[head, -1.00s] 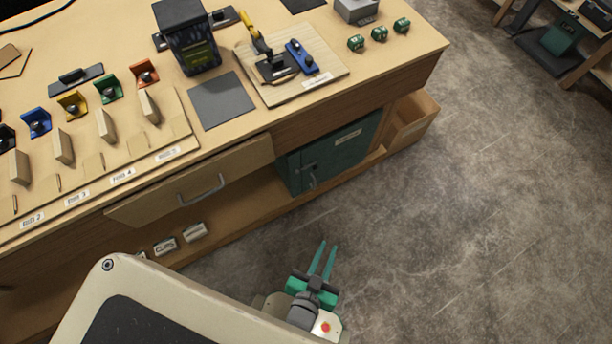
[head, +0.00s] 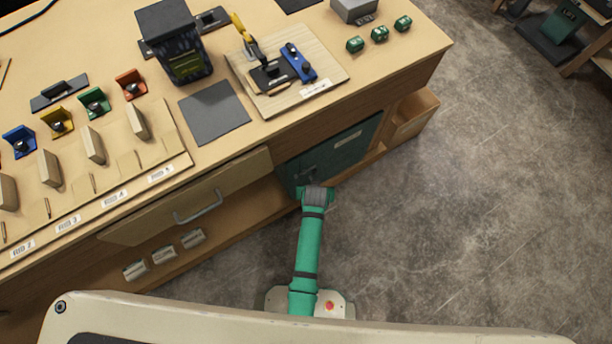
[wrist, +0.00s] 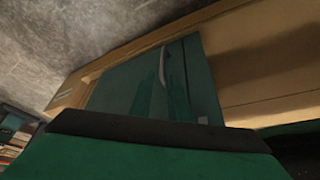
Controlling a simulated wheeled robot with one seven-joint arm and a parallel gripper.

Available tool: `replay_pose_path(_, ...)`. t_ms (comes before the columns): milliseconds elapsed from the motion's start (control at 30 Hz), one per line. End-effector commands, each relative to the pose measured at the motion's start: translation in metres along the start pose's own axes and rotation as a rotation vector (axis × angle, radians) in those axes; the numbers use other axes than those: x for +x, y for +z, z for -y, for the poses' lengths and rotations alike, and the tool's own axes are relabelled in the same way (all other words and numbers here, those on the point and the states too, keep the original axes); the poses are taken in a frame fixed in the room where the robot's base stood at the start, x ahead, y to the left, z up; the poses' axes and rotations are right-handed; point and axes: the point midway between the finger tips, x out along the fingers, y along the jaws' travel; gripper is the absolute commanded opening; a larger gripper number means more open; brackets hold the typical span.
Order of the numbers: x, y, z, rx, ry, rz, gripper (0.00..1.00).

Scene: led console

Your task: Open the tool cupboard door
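The tool cupboard is dark green and sits under the bench in the head view, with its green door (head: 345,152) facing the floor area and closed. A pale label is near the door's top. The door handle (wrist: 163,68) shows as a grey upright bar in the wrist view; my arm's end covers that area in the head view. My gripper (wrist: 164,92) points at the door, its two green fingers apart near the handle. They look open, and I cannot tell whether they touch the handle. In the head view the fingertips are hidden behind my wrist.
A wooden drawer with a grey handle (head: 198,206) is left of the cupboard. Small labelled boxes (head: 163,255) lie on the shelf below it. An open wooden compartment (head: 412,118) is to the right. The grey floor (head: 480,220) is clear.

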Motion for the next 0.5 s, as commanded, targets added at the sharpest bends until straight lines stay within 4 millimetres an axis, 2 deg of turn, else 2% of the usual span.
replay_pose_path(267,0.015,-0.005,0.005,-0.018,-0.006,0.025,0.17)
replay_pose_path(500,0.052,-0.005,0.014,-0.033,-0.013,0.024,0.17)
